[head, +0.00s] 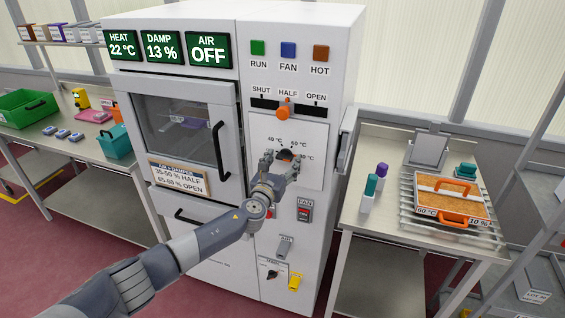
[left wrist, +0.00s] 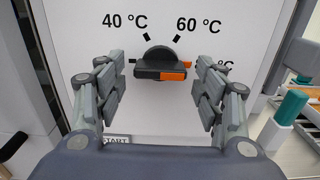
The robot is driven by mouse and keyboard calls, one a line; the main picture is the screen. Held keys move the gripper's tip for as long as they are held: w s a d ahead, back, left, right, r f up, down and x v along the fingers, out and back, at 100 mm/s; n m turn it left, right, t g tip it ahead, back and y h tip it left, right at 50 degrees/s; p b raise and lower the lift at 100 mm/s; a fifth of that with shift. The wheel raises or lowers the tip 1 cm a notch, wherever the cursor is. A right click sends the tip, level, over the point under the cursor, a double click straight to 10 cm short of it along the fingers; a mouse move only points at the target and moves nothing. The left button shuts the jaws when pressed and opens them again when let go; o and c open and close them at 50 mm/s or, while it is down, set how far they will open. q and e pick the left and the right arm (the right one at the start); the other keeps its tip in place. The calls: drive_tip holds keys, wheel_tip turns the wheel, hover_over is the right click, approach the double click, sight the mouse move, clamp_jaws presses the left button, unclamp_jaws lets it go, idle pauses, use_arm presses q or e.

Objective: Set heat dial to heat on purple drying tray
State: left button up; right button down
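The heat dial (left wrist: 158,58) is a dark round knob with a bar grip; the bar lies nearly level and its orange end points right. It also shows in the head view (head: 286,155), partly covered by my gripper. Labels 40 °C and 60 °C stand above it; a third label at right is partly hidden. My left gripper (left wrist: 160,92) is open, its fingers on either side of the dial and apart from it. In the head view my left gripper (head: 280,163) is at the dial panel. A purple item (head: 190,122) shows dimly behind the cabinet window; no label is readable. My right gripper is out of view.
Displays (head: 168,48) read HEAT 22 °C, DAMP 13 %, AIR OFF. The damper slider's orange knob (head: 283,112) is near HALF. A red fan switch (head: 304,212) sits below.

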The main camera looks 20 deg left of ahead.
use_arm(q)
drive_tip(key=shift+r, duration=0.1)
drive_tip(key=s, duration=1.2)
drive_tip(key=shift+a, duration=0.25)
